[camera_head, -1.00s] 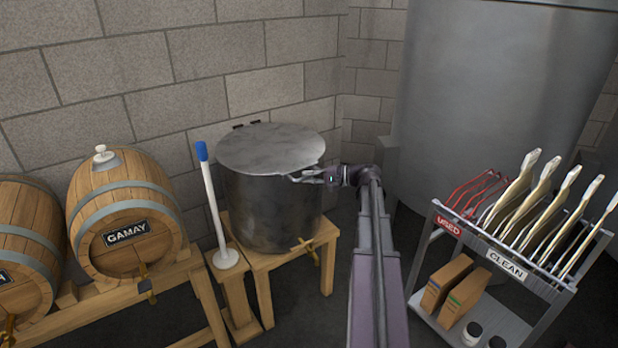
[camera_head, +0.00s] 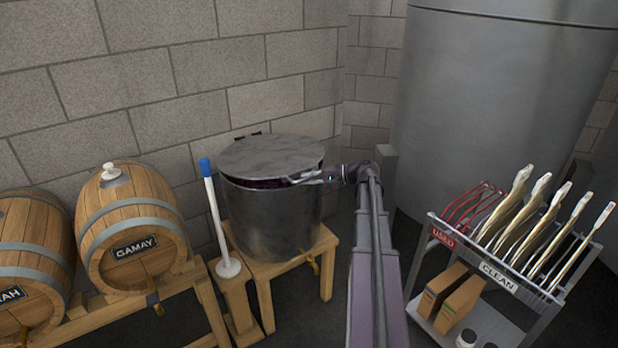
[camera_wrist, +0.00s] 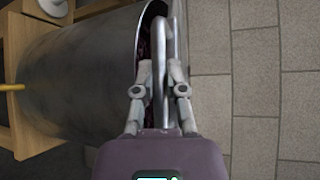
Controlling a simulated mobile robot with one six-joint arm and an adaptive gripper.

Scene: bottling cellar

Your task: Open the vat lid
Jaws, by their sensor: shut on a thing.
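The steel vat (camera_head: 268,222) stands on a wooden stand in the middle of the head view. Its round grey lid (camera_head: 270,154) is hinged at the back by the wall and is tilted up slightly at the front. A narrow dark gap with reddish contents shows under its near edge. My gripper (camera_head: 318,177) is at the lid's front right edge. In the wrist view my gripper (camera_wrist: 158,78) is shut on the lid's handle (camera_wrist: 161,50), with a finger on each side. The vat wall (camera_wrist: 85,75) lies to the left there.
A blue-topped white plunger (camera_head: 213,215) stands just left of the vat. Barrels (camera_head: 135,215) rest on a wooden rack farther left. A rack of paddles (camera_head: 500,265) stands at right, and a large tank (camera_head: 490,110) behind it.

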